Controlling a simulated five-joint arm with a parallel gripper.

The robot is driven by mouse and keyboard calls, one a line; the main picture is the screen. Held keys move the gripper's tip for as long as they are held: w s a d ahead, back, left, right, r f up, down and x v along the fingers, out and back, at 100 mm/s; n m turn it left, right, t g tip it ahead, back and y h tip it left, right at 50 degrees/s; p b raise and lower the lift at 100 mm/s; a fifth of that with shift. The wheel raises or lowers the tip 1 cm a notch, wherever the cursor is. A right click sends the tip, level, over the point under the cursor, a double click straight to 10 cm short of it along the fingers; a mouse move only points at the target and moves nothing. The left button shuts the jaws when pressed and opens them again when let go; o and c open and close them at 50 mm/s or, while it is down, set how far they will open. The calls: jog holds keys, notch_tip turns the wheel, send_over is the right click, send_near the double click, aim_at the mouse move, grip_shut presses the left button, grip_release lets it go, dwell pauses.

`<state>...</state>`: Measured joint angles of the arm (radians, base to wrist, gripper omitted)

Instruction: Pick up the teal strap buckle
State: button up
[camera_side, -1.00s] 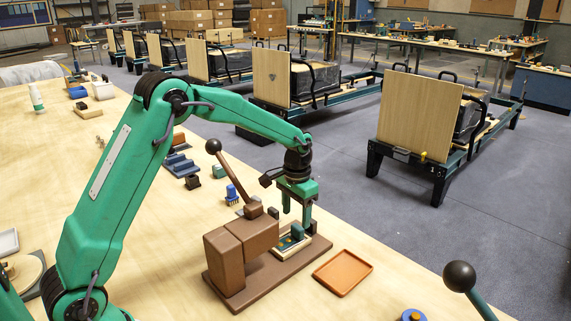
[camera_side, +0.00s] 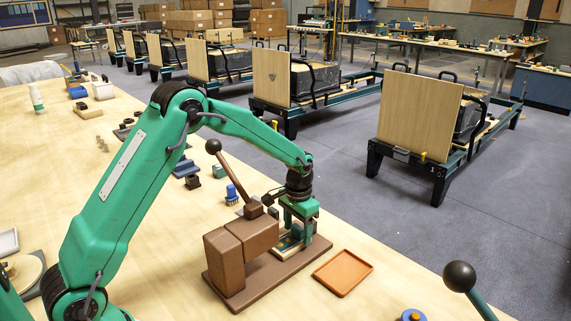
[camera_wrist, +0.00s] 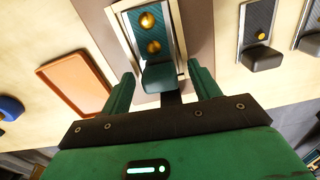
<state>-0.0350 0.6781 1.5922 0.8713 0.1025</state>
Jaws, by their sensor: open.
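The teal strap buckle (camera_wrist: 146,40) shows in the wrist view as a teal plate with two gold studs and a dark teal block at its near end. It lies in a pale-framed seat on the brown base of a lever press. In the side view the buckle (camera_side: 286,244) is partly hidden by my fingers and the press. My gripper (camera_wrist: 161,70) is open, with one green finger on each side of the buckle's near block. My gripper also shows in the side view (camera_side: 303,236), low over the seat. I cannot tell whether the fingers touch the buckle.
The brown press body (camera_side: 225,265) and its ball-topped lever (camera_side: 228,172) stand close left of my gripper. An orange tray (camera_side: 342,272) lies empty to the right. A blue brush-like piece (camera_side: 232,194) and several dark parts lie behind the press. The bench edge is close on the right.

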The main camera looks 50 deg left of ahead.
aim_at(298, 226)
jog(key=c, duration=1.1)
jog(key=shift+r, duration=0.1)
jog(key=shift+r, duration=4.95)
